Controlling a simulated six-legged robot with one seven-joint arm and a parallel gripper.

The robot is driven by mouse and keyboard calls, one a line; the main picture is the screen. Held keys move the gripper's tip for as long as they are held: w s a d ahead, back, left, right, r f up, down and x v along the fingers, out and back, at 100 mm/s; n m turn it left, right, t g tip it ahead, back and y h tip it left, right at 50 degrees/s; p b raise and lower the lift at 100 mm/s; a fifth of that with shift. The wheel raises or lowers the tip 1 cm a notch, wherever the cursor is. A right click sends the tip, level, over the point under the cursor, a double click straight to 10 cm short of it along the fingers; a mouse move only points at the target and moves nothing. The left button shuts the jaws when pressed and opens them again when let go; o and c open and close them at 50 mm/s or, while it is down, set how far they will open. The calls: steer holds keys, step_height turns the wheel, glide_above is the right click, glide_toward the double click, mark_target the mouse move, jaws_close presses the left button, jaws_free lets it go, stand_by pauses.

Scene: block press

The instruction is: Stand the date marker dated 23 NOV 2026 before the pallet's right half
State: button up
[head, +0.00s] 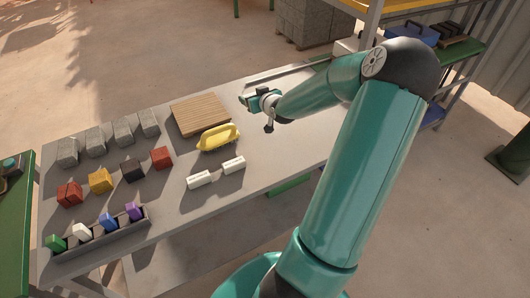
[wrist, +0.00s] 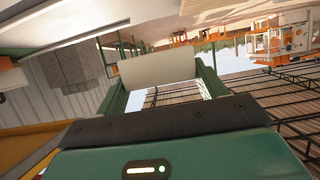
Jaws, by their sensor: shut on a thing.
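My gripper (head: 250,100) is above the table's back right part, to the right of the wooden pallet (head: 200,114). In the wrist view its two green fingers are shut on a pale, smooth block-like thing (wrist: 160,70). No print shows on the side facing me, so I cannot tell whether it is a date marker or read a date. The pallet is flat and empty.
Several grey blocks (head: 96,141) stand in a row at the back left. Several coloured blocks (head: 101,181) stand before them. A grey rack (head: 104,237) with green, white, blue and purple pieces is at the front left. The table's right part (head: 300,145) is clear.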

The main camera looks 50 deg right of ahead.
steer(key=shift+w+a, duration=0.15)
steer(key=shift+s, duration=0.3)
steer(key=s+a+f, duration=0.4)
steer(key=s+f, duration=0.1)
steer(key=s, duration=0.3)
glide_above(267, 156)
steer(key=f, duration=0.4)
steer(key=shift+w+d, duration=0.15)
steer(key=shift+w, duration=0.1)
steer(key=shift+s+f, duration=0.15)
steer(key=shift+f, duration=0.15)
steer(key=shift+s+f, duration=0.2)
steer(key=shift+f, duration=1.3)
steer(key=shift+a+f, duration=0.1)
steer(key=shift+a, duration=0.1)
steer(key=o, duration=1)
steer(key=shift+f, duration=0.1)
